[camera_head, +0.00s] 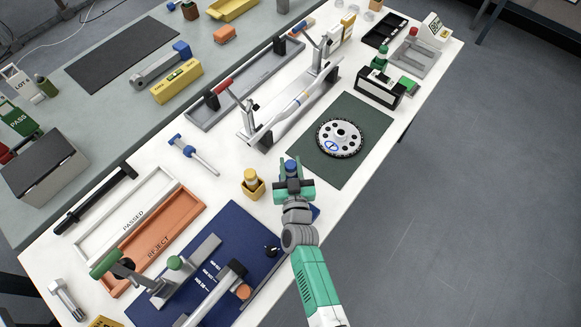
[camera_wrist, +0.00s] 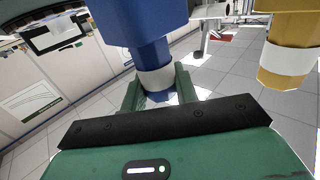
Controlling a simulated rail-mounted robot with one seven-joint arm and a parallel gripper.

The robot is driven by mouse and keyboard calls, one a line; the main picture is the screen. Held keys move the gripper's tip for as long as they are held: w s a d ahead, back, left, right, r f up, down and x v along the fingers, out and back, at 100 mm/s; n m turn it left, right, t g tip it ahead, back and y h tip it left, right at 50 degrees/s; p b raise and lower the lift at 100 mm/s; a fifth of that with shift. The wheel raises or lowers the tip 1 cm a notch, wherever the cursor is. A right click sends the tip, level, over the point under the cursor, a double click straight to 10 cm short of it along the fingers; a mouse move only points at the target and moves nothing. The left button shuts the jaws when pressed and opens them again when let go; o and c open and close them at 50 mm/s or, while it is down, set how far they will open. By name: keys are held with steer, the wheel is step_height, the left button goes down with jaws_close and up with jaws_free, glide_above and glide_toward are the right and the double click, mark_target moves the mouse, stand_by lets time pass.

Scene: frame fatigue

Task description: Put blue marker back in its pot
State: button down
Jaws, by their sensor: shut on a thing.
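The blue marker (camera_head: 291,165) stands out of the top of my gripper (camera_head: 291,172) in the head view. In the wrist view the blue marker (camera_wrist: 145,25), with a white band, is between the two green fingers (camera_wrist: 160,88), which are shut on it. A marker with a white band and yellow top (camera_head: 250,174) stands in the pot. A yellow body with a white band (camera_wrist: 290,48) is at the right in the wrist view. The marker's lower end is hidden in the head view.
A toothed disc (camera_head: 340,138) with a blue mark lies on the dark green mat (camera_head: 312,165) behind my gripper. An orange REJECT tray (camera_head: 160,235) and a blue mat (camera_head: 235,222) with a clamp fixture lie left and in front. White table shows around the pot.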

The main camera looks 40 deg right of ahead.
steer(key=shift+f, duration=0.2)
steer(key=c, duration=1.1)
jaws_free()
steer(key=shift+r, duration=0.1)
steer(key=p+v, duration=0.2)
steer(key=v, duration=0.5)
steer(key=shift+s+a+r, duration=0.1)
steer(key=shift+s, duration=0.1)
step_height(320, 180, up, 8)
steer(key=p, duration=0.4)
steer(key=shift+p, duration=0.4)
